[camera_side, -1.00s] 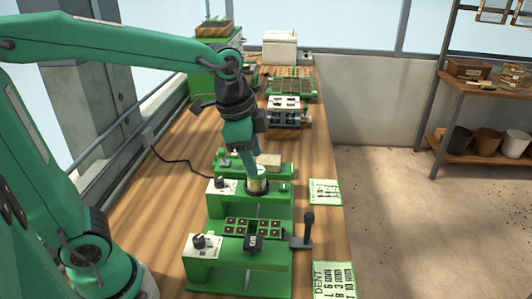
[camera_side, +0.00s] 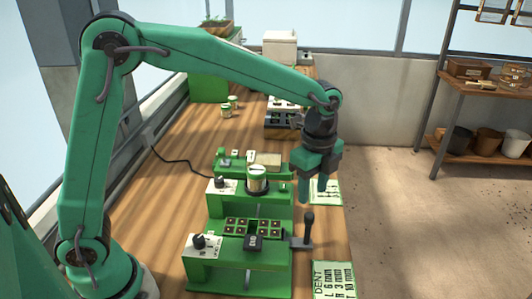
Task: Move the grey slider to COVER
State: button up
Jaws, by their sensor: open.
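My gripper (camera_side: 316,198) is open and empty, pointing down at the right side of the machine. Its fingertips are just above a dark upright lever (camera_side: 309,224), apart from it as far as I can see. The lever stands on a flat grey plate (camera_side: 300,243) at the right of the front green station (camera_side: 220,270). I cannot tell for certain which part is the grey slider, and no COVER marking is readable.
A black block (camera_side: 253,241) sits at the front edge of the seed tray (camera_side: 232,222). Dark knobs (camera_side: 199,241) are on the left. Printed cards (camera_side: 333,280) lie along the bench's right edge. Two small jars (camera_side: 226,109) stand farther back.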

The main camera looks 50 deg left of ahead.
aim_at(310, 215)
jog(key=shift+f, duration=0.1)
jog(key=shift+f, duration=3.8)
grip_shut()
